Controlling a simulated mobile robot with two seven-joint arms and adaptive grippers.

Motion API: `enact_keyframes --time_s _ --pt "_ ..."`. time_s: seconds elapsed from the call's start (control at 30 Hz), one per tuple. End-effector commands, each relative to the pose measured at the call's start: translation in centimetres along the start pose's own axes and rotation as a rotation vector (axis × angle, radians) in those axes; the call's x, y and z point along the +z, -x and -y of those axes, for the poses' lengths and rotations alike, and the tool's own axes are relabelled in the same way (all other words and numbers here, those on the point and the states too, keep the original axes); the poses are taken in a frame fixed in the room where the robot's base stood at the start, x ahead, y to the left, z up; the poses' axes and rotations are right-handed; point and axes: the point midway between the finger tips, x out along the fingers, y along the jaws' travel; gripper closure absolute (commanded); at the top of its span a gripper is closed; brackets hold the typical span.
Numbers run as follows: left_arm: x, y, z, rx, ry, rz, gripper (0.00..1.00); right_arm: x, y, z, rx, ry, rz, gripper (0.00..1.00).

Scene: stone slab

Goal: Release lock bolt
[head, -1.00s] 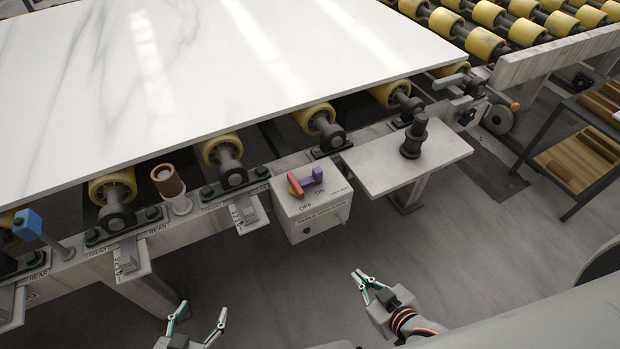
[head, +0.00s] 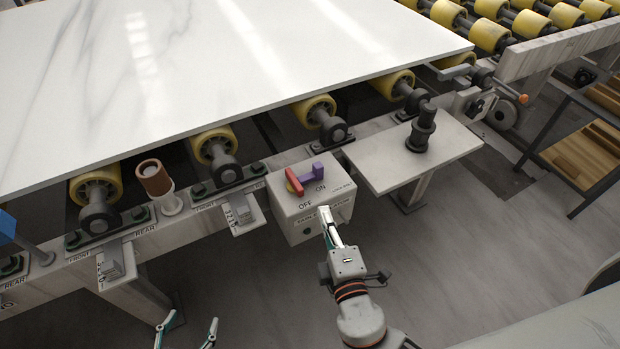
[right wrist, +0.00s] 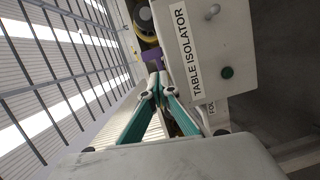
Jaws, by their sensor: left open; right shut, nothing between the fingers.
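A purple angled piece (head: 318,171) sits beside the lever toward ON. My left gripper (head: 190,321) is open and empty at the bottom edge, partly cut off.
A white slab (head: 200,80) lies on yellow rollers behind the box. A small plate (head: 440,160) with a black upright peg (head: 423,128) is right of it. A brown-topped post (head: 155,178) stands left. An orange-tipped lever (head: 522,98) is farther right. The floor in front is clear.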

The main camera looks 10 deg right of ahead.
Motion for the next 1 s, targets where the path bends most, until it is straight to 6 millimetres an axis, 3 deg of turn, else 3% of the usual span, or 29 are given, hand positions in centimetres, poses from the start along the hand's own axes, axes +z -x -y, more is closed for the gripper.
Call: enact_keyframes --time_s 0.23,0.67,1.0 --pt "0.6 -0.1 -0.2 0.002 -0.003 0.009 0.39 -1.0 -0.3 -1.7 0.076 0.074 -0.008 1.0" --pt "0.4 0.1 -0.2 0.003 -0.001 0.004 0.39 -1.0 -0.8 -1.9 0.08 0.076 -0.008 1.0" --pt "-0.3 0.3 -0.3 0.006 0.005 -0.003 0.39 -1.1 -6.1 -2.6 0.083 0.075 -0.008 1.0"
